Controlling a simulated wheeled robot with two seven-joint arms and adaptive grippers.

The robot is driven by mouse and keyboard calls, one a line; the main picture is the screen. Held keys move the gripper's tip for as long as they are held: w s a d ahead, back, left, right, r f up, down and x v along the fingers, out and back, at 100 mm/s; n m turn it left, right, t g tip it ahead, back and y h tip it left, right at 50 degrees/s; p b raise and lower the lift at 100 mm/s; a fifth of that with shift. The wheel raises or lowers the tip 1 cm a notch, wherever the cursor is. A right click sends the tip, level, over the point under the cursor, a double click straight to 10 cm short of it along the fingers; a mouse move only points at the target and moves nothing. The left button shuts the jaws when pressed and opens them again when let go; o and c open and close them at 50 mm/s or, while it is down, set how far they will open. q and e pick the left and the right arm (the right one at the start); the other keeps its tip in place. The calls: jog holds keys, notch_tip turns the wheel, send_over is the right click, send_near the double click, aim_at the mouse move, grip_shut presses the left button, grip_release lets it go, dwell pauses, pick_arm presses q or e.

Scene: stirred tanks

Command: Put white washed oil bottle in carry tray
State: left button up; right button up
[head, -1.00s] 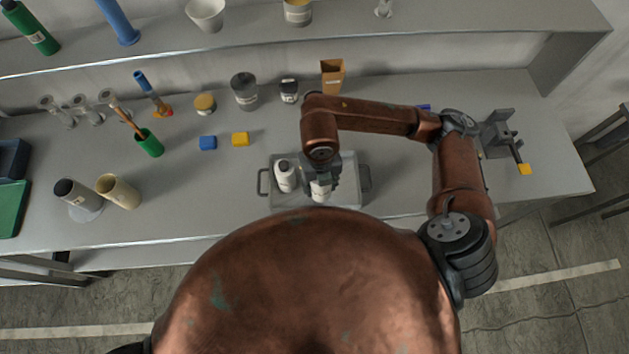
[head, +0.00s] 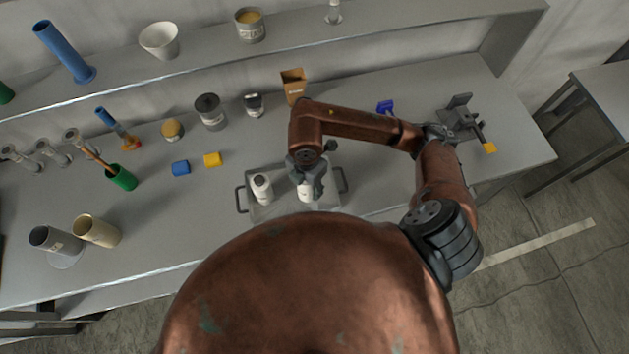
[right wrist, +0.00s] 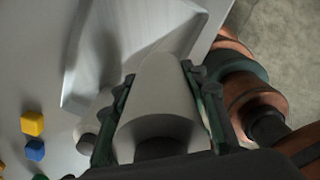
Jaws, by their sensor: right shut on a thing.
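My right gripper (head: 308,184) is shut on a white bottle (head: 305,195), inside the outline of the right half of the grey carry tray (head: 283,192). The right wrist view shows this bottle (right wrist: 160,100) large between the two fingers, with the pale tray (right wrist: 125,50) behind it. I cannot tell whether the held bottle touches the tray floor. A second white bottle with a dark cap (head: 262,188) stands in the tray's left half; it is partly hidden in the right wrist view (right wrist: 88,140). My left gripper is not in view.
A blue block (head: 180,168) and a yellow block (head: 212,160) lie left behind the tray. A dark-capped jar (head: 254,104) and a brown box (head: 293,86) stand behind it. A grey stand (head: 459,120) is at the right.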

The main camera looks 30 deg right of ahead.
jog(key=w+d+f, duration=0.1)
jog(key=f, duration=0.1)
jog(key=w+d+f, duration=0.1)
jog(key=d+f, duration=0.1)
jog(key=w+d+f, duration=0.1)
jog(key=d+f, duration=0.1)
jog(key=shift+w+d+f+p, duration=0.15)
jog(key=shift+w+d+p, duration=0.1)
jog(key=shift+w+p, duration=0.15)
jog(key=f, duration=0.1)
jog(key=f+p, duration=0.1)
jog(key=f, duration=0.1)
jog(key=shift+w+d+f, duration=0.15)
jog(key=shift+d+f, duration=0.05)
jog(key=shift+f, duration=0.05)
jog(key=shift+f, duration=0.1)
jog(key=o, duration=1)
jog(key=shift+f, duration=0.15)
jog(key=o, duration=0.5)
jog(key=shift+c, duration=0.2)
